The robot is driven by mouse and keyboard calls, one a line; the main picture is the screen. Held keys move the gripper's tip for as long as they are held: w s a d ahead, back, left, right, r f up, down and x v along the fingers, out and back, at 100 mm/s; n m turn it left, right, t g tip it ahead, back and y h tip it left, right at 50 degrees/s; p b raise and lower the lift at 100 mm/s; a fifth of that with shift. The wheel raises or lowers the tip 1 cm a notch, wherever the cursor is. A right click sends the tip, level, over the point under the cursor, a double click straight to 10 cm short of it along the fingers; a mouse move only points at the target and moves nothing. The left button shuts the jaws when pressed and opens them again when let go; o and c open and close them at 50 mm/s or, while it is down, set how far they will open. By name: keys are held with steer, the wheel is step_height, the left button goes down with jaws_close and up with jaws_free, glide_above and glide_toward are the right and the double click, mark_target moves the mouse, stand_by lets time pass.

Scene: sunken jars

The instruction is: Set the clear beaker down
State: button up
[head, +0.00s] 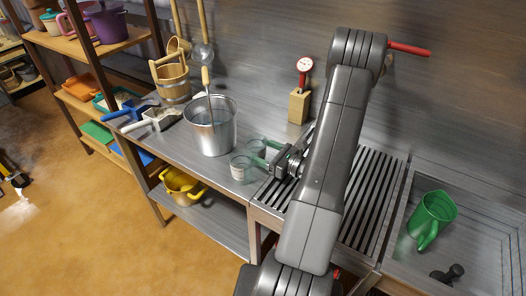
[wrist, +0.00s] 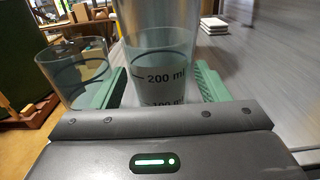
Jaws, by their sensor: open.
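The clear beaker (wrist: 160,72), with dark 200 ml and 100 ml marks, stands upright between the two green fingers of my gripper (wrist: 160,88) in the wrist view. The jaws are open, one finger on each side of it. In the head view my gripper (head: 264,152) is low over the metal bench, and the beaker (head: 255,149) shows partly between its fingers. Its base is hidden by the gripper body in the wrist view. A second clear vessel (wrist: 75,75) stands just outside the left finger; in the head view it is nearer the front edge (head: 240,168).
A metal bucket (head: 211,128) stands just beyond the beakers. A wooden block with a red-topped dial thermometer (head: 299,105) is behind my gripper. A slatted drainboard (head: 368,190) lies under my arm. A sink at right holds a green jug (head: 432,217).

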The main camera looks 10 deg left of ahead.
steer(key=b+v, duration=0.2)
steer(key=v, duration=1)
steer(key=shift+r, duration=0.1)
steer(key=shift+a, duration=0.1)
steer(key=x, duration=0.6)
steer(key=p+x, duration=0.1)
steer(key=x, duration=0.5)
steer(key=shift+f, duration=0.25)
steer(key=shift+r+p, duration=0.35)
steer(key=shift+r, duration=0.3)
